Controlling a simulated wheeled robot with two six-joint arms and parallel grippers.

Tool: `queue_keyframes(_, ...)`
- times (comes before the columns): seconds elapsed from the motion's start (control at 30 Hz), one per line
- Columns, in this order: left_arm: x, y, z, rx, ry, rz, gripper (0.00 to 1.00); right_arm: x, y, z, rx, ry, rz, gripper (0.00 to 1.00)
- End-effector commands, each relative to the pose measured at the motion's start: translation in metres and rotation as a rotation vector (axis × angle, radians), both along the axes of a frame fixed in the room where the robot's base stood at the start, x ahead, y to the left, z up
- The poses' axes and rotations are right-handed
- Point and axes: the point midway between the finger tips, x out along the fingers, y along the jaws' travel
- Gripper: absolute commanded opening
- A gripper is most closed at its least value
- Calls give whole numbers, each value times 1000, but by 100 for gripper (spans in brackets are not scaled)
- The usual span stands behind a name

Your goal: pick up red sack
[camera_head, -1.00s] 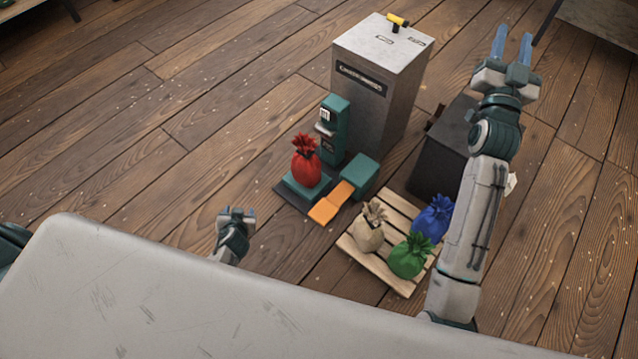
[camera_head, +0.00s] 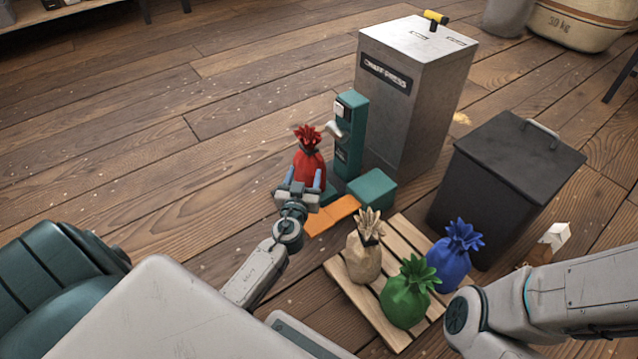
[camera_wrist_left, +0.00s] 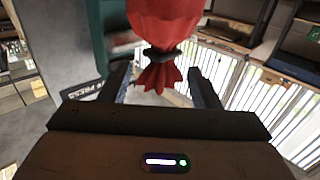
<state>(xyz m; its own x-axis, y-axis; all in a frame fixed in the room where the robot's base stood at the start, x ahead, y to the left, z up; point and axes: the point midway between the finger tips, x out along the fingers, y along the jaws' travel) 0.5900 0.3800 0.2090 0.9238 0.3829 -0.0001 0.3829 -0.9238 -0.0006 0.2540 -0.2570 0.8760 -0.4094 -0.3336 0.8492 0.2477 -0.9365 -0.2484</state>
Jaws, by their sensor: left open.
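The red sack (camera_head: 308,165) stands upright on the low base of a green machine, its tied top upward. My left gripper (camera_head: 303,178) is open in front of it, one finger on each side of the sack's lower part in the head view. In the left wrist view the red sack (camera_wrist_left: 165,20) appears upside down, its dark tie and frilled top between and beyond the open fingers of my left gripper (camera_wrist_left: 160,82). Whether the fingers touch the cloth I cannot tell. The gripper hides the sack's lower front. My right gripper is out of view.
The green machine's post (camera_head: 350,130) rises right behind the sack, with an orange plate (camera_head: 333,214) at its front. A pallet (camera_head: 350,290) holds beige, green and blue sacks. A metal chaff press (camera_head: 410,100) and dark bin (camera_head: 500,190) stand behind. Left floor is clear.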

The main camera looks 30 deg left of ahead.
Motion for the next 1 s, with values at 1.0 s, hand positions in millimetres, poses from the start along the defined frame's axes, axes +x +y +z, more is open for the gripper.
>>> queue_keyframes(1.0,95,45,0,0,0,0,57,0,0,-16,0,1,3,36)
